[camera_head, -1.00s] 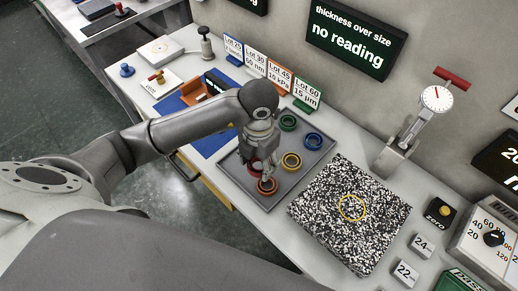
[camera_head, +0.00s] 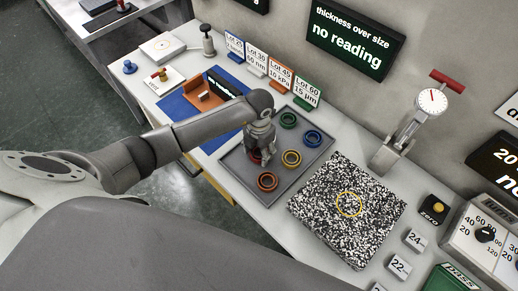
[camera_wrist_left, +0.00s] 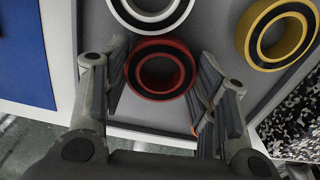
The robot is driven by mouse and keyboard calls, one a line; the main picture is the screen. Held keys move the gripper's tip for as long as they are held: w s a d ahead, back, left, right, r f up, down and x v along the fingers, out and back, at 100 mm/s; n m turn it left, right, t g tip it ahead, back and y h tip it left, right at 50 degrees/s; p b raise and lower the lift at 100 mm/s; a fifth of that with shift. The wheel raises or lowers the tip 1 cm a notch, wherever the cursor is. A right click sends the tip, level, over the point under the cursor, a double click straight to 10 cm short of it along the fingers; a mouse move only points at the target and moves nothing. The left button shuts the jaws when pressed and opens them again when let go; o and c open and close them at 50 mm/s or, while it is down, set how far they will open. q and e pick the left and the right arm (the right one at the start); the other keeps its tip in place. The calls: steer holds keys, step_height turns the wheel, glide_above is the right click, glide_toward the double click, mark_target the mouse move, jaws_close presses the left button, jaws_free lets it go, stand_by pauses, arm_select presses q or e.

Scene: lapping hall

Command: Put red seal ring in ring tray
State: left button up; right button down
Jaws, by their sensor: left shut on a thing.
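The red seal ring (camera_wrist_left: 160,70) is between the two fingers of my left gripper (camera_wrist_left: 161,88) in the left wrist view. The fingers are shut on it from both sides. In the head view my left gripper (camera_head: 260,152) points down over the left part of the grey ring tray (camera_head: 240,169), and only a little red shows beneath it. I cannot tell whether the ring touches the tray floor or is just above it.
A speckled black-and-white plate (camera_head: 340,222) with a yellow circle lies right of the tray. A dial gauge stand (camera_head: 415,118) is behind it. A blue mat (camera_head: 186,106) with an orange holder (camera_head: 203,97) lies left. Lot cards (camera_head: 282,73) stand along the back.

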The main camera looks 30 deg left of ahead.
arm_select(q)
steer(key=shift+f, duration=0.1)
steer(key=shift+f, duration=0.15)
steer(key=o, duration=1)
steer(key=shift+o, duration=0.2)
steer(key=shift+r, duration=0.35)
step_height(320, 180, up, 12)
steer(key=b, duration=0.2)
steer(key=shift+f, duration=0.15)
